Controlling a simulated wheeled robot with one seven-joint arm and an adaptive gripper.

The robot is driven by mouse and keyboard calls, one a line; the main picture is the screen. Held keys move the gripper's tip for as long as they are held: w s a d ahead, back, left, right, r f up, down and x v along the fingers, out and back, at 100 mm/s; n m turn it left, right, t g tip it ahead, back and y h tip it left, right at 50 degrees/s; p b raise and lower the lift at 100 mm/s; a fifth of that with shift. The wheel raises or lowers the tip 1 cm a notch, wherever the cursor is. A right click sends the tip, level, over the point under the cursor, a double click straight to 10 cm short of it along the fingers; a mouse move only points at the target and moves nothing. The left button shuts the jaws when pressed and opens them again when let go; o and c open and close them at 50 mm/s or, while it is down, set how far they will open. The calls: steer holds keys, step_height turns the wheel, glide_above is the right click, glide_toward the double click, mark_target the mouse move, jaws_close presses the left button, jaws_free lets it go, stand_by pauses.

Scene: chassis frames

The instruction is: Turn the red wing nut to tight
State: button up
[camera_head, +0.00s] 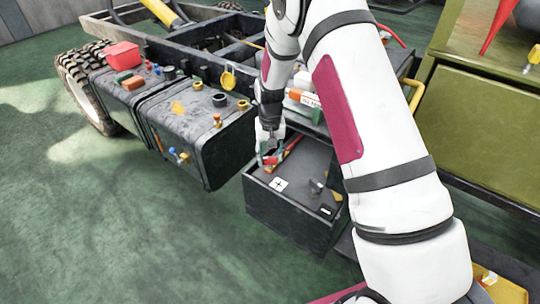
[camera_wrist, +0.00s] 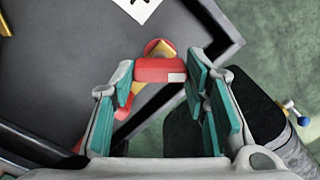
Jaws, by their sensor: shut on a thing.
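The red wing nut (camera_wrist: 158,70) shows in the wrist view as a red bar with a small white patch, crosswise between my fingertips. A round red and yellow part sits just beyond it, and yellow and red pieces show below it. My gripper (camera_wrist: 161,76) has teal finger pads on both sides of the bar and is shut on it. In the head view my gripper (camera_head: 270,146) points down at the back left of the top of a black battery box (camera_head: 294,223). Red and yellow parts show beside the fingers there. The fingers partly hide the nut, so its tightness cannot be told.
A white plus plate (camera_head: 278,184) and a grey fitting (camera_head: 318,186) are on the box top. A dark tank (camera_head: 200,140) with several small parts stands to the left. An olive cabinet (camera_head: 485,125) stands at right. The green floor at left is clear.

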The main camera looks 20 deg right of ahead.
mark_target(270, 157)
steer(key=m, duration=0.5)
steer(key=shift+m, duration=0.4)
stand_by(0.4)
steer(key=o, duration=1.1)
steer(key=shift+o, duration=0.2)
step_height(270, 157, up, 12)
